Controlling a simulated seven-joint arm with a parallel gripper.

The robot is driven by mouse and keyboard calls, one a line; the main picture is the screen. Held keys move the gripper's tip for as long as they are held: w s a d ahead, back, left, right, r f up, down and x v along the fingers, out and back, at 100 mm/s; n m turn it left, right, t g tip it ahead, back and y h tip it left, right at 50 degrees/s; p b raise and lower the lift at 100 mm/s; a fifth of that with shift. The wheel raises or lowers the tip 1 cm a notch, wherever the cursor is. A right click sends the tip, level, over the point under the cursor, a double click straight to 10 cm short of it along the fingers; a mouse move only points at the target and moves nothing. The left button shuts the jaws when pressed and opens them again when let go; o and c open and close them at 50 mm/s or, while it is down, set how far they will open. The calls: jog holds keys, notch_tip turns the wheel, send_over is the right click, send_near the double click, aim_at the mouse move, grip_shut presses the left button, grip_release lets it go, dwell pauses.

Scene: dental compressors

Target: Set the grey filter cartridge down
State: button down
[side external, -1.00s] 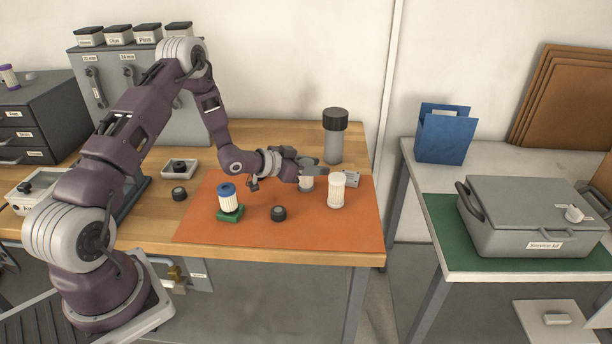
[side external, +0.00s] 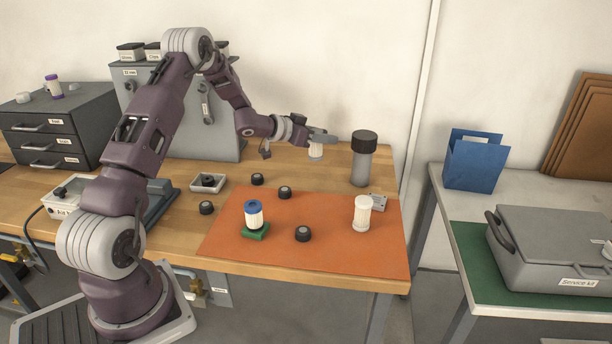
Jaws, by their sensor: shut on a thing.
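My gripper (side external: 318,138) is shut on a short pale greyish cartridge (side external: 316,152), which I take as the grey filter cartridge. The jaws cover its upper part, and its lower part hangs upright below them. It is over the bare wood behind the orange mat; I cannot tell whether its base touches the bench. A taller white cartridge (side external: 362,215) stands on the mat's right side. A blue-capped white cartridge (side external: 254,215) stands on a green base (side external: 256,232) on the mat.
A grey cylinder with a black top (side external: 362,165) stands right of my gripper. Several black caps lie about, one (side external: 303,233) on the orange mat (side external: 350,255). A small label block (side external: 379,201) sits at the mat's right edge. Bare wood (side external: 335,175) lies below my gripper.

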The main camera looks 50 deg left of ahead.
jog(key=a+y, duration=0.1)
jog(key=a, duration=0.7)
jog(key=shift+n, duration=0.4)
jog(key=f, duration=1)
jog(key=shift+a, duration=0.35)
jog(key=c, duration=0.9)
grip_release()
jog(key=shift+f, duration=0.1)
